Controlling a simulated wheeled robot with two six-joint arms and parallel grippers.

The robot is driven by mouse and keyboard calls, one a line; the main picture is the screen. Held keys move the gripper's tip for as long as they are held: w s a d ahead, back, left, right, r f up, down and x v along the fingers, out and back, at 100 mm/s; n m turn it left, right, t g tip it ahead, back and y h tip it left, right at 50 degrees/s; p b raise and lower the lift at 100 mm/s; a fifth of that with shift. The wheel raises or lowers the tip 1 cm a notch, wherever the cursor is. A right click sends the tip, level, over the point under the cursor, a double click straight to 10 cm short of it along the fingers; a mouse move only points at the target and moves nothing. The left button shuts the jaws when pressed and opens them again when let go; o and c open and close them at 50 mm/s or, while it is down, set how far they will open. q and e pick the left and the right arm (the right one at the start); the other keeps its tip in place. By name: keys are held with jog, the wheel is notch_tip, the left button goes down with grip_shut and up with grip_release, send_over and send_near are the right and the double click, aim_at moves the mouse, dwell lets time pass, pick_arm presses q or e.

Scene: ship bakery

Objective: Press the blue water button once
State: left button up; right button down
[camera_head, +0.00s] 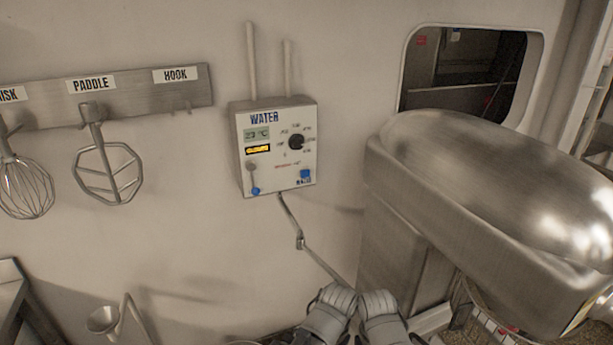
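The water panel (278,148) is a pale box on the wall, labelled WATER, with small displays and a black dial (296,142). A blue round knob (255,191) hangs at the panel's lower left, on a lever. Two grey rounded parts of my own arms show at the bottom edge, below the panel and apart from it. No gripper fingers can be made out, and nothing touches the panel.
A large metal mixer (490,190) stands to the right of the panel. A rack (130,97) with a whisk (24,187) and a paddle (107,172) is on the wall to the left. A thin pipe (300,242) runs down below the panel. The wall in front of the panel is unobstructed.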

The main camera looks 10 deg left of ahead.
pick_arm(q)
grip_shut()
dwell(0.3)
dwell(1.1)
